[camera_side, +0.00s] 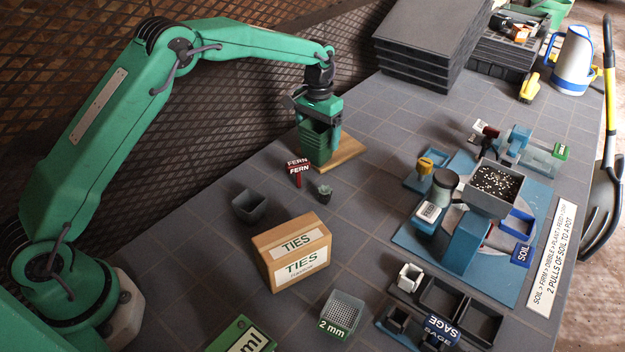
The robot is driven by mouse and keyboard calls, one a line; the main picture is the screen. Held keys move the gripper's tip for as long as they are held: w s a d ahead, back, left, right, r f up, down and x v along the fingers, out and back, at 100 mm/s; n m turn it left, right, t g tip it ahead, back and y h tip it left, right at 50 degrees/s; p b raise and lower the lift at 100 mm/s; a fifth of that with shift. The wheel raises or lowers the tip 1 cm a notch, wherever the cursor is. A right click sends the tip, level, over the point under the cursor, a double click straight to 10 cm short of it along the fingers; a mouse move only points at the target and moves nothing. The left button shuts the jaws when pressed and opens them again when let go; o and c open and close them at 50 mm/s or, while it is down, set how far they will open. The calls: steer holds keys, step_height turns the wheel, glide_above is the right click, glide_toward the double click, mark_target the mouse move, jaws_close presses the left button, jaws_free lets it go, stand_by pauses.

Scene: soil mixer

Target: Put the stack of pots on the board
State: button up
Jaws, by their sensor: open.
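The stack of green pots (318,142) stands upright on the wooden board (349,149). The board lies flat on the grey tiled table near the back edge. My gripper (318,108) points down directly over the stack, at its top rim. Its jaws are open, with one jaw part showing at the left of the rim. The fingertips are partly hidden against the green pots, so I cannot tell whether they touch the stack.
A grey pot (249,206) and a TIES box (291,252) are nearer. The soil mixer (470,215) is at right. Black stacked trays (430,45) stand behind. Table right of the board is clear.

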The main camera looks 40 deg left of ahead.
step_height(320, 180, up, 10)
steer(key=shift+r, duration=0.1)
stand_by(0.4)
stand_by(0.5)
steer(key=shift+s+r, duration=0.3)
steer(key=shift+r, duration=0.2)
steer(key=s+a+r+t, duration=0.1)
steer(key=s+r, duration=0.5)
steer(key=s, duration=0.2)
steer(key=s+a+r+t, duration=0.2)
steer(key=s+r, duration=0.4)
steer(key=s, duration=0.3)
steer(key=s+f+t, duration=0.1)
steer(key=s+f, duration=0.1)
steer(key=s, duration=0.8)
steer(key=s+a+f+t, duration=0.1)
steer(key=s+f, duration=0.2)
steer(key=s, duration=0.7)
steer(key=shift+f+t, duration=0.2)
steer(key=shift+t, duration=0.1)
